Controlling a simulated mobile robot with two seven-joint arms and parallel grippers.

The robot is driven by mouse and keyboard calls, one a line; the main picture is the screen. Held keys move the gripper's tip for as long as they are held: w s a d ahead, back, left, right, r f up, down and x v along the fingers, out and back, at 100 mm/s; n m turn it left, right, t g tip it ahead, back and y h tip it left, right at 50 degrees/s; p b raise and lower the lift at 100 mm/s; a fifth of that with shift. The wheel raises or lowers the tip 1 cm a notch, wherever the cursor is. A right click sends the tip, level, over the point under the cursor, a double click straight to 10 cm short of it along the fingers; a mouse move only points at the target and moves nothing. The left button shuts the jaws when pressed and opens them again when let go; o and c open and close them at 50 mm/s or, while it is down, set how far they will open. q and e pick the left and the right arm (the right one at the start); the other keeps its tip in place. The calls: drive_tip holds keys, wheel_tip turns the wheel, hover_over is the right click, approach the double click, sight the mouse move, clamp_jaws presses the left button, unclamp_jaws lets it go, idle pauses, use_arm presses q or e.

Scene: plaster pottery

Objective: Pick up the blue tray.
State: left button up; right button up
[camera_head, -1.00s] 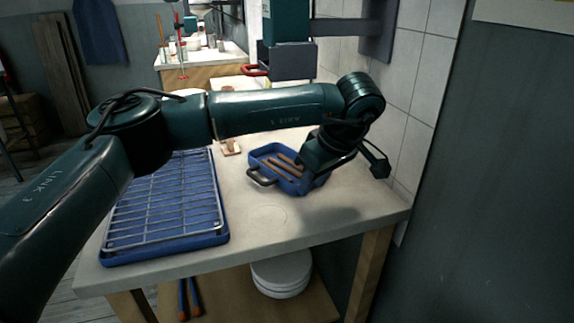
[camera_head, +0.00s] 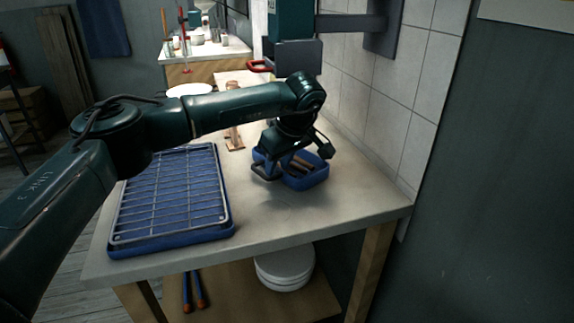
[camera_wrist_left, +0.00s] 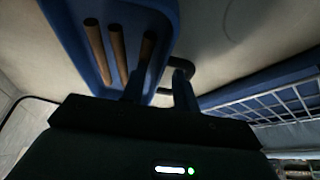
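The blue tray (camera_head: 315,179) is a small, deep-sided tray on the worktop, with several brown sticks (camera_head: 301,162) in it and a dark loop handle (camera_head: 258,174) at its left end. My left gripper (camera_head: 268,167) is over that handle end and hides part of the tray. In the left wrist view the tray (camera_wrist_left: 163,30) is at the upper left, with its dark handle (camera_wrist_left: 188,66) by the fingers. The left gripper (camera_wrist_left: 160,82) is open, its fingers apart at the handle; whether they touch it I cannot tell. My right gripper is not in view.
A larger blue tray with a wire rack (camera_head: 170,200) lies to the left on the worktop (camera_head: 300,220). A small wooden-based item (camera_head: 235,143) stands behind. A tiled wall (camera_head: 385,105) bounds the right side. The front of the worktop is clear. White plates (camera_head: 285,265) lie on the shelf below.

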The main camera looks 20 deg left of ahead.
use_arm(q)
drive_tip(key=shift+c, duration=0.2)
clamp_jaws()
idle(0.6)
